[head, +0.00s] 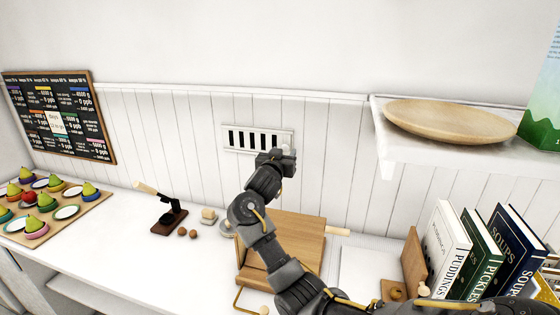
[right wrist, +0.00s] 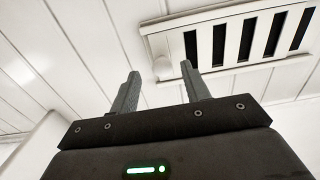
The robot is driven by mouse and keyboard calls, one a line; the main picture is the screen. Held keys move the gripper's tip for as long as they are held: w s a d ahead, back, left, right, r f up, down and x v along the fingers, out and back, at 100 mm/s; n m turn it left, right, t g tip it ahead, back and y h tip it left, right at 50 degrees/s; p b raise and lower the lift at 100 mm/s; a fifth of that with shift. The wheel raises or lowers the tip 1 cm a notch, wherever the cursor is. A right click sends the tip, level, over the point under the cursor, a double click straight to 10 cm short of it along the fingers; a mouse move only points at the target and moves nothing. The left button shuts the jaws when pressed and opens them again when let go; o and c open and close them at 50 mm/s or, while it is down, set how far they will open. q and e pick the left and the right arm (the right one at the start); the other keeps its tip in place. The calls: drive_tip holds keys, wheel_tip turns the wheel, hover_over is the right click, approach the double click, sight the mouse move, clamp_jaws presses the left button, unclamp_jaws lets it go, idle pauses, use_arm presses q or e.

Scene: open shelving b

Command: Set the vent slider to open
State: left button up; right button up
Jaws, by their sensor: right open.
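The white wall vent (head: 258,139) has several dark upright slots and is fixed to the panelled wall. It also shows at the upper right of the right wrist view (right wrist: 231,40). Its small pale slider knob (right wrist: 162,68) is at the vent's left end in that view and lies visually between my fingertips. My right gripper (right wrist: 161,72) is open and empty, close to the knob; I cannot tell whether it touches it. In the head view, my right gripper (head: 275,155) is at the vent's lower right and hides part of it. My left gripper is not in view.
Below on the counter are a wooden box (head: 290,240), a dark stand with a wooden handle (head: 168,215) and a tray of fruit models (head: 90,206). At right, a shelf (head: 386,157) carries a wooden plate (head: 450,121). Several books (head: 450,250) stand below it.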

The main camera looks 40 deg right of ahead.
drive_tip(key=v, duration=0.9)
drive_tip(key=shift+s+a+b, duration=0.25)
drive_tip(key=shift+s+b, duration=0.05)
drive_tip(key=shift+b, duration=0.15)
